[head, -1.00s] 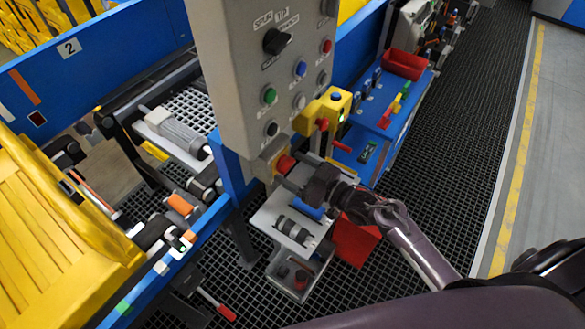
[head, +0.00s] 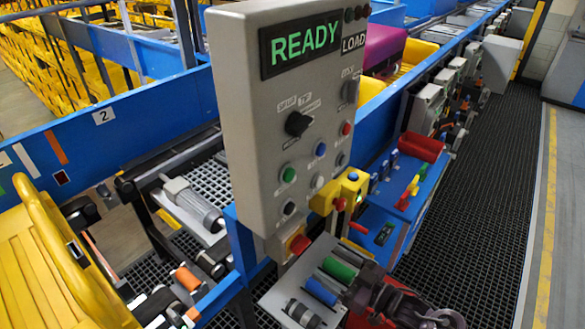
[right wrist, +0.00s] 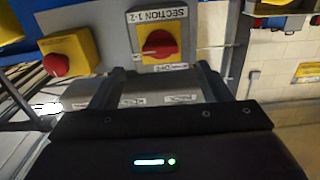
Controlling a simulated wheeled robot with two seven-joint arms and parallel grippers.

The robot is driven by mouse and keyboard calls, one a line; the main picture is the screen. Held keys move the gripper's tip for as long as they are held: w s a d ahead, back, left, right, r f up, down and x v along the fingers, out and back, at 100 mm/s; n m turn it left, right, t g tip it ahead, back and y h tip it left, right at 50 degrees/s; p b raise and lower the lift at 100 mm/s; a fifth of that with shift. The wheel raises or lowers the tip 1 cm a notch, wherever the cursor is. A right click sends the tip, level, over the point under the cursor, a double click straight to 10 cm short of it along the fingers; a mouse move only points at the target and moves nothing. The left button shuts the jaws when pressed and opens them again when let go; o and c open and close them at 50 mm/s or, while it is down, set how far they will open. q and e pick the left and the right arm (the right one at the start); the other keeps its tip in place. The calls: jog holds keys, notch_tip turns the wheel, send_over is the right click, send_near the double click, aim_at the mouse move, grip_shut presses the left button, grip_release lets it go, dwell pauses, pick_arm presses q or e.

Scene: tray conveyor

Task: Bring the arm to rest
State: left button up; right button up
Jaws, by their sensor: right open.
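My right gripper (head: 358,284) is at the bottom of the head view, below and to the right of the grey control panel (head: 262,130). In the right wrist view its two dark fingers (right wrist: 153,88) stand wide apart with nothing between them. Beyond the fingertips is a red rotary switch (right wrist: 158,46) on a yellow plate labelled "SECTION 1-2", apart from the fingers. My left gripper is not in view.
A grey holder with green (head: 339,268), blue (head: 320,291) and dark rollers is beside my gripper. A red push button (right wrist: 63,63) is left of the switch. A blue shelf with a red bin (head: 422,146) is farther right. The dark grating floor (head: 480,200) is clear.

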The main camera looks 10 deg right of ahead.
jog(key=s+r+m+g+h, duration=0.2)
jog(key=s+m+g+h, duration=0.3)
jog(key=s+g+h, duration=0.75)
jog(key=s+f+y+b, duration=0.1)
jog(key=s+f+b, duration=0.1)
jog(key=f, duration=1.6)
jog(key=s+f+y+b, duration=0.1)
jog(key=s+f+b, duration=0.1)
jog(key=f, duration=1.5)
jog(key=s+d+f+b, duration=0.3)
jog(key=s+f, duration=1.6)
jog(key=f, duration=0.1)
jog(key=shift+s+f+g, duration=0.2)
jog(key=shift+g, duration=0.15)
